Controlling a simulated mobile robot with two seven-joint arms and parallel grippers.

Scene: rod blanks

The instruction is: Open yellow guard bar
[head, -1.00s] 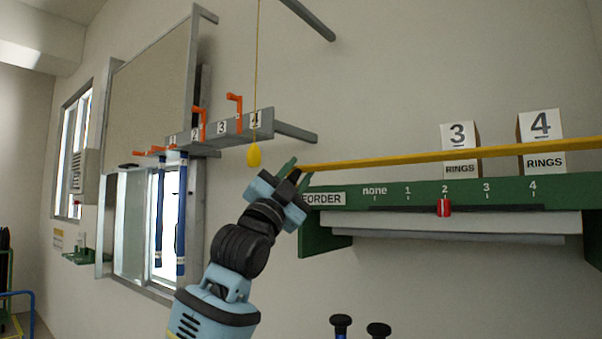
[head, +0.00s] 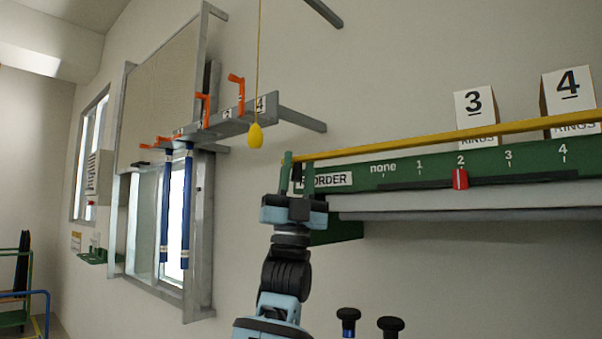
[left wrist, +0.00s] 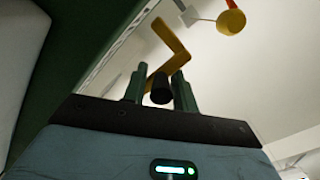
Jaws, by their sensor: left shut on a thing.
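The yellow guard bar (head: 420,140) runs across the front of the green shelf unit (head: 340,165), in front of the number cards. My left gripper (head: 296,173) is upright at the bar's left end. In the left wrist view, its green fingers (left wrist: 160,84) are shut on a black knob (left wrist: 161,90) by the bent yellow end of the bar (left wrist: 172,45). The fingers hide part of the knob. My right gripper is not in view.
A yellow pull ball (head: 255,135) hangs on a cord just above my left gripper. A grey rack (head: 235,125) with orange hooks and blue rods (head: 186,210) is at left. A red slider (head: 460,179) is at 2. Black-topped posts (head: 390,326) stand below.

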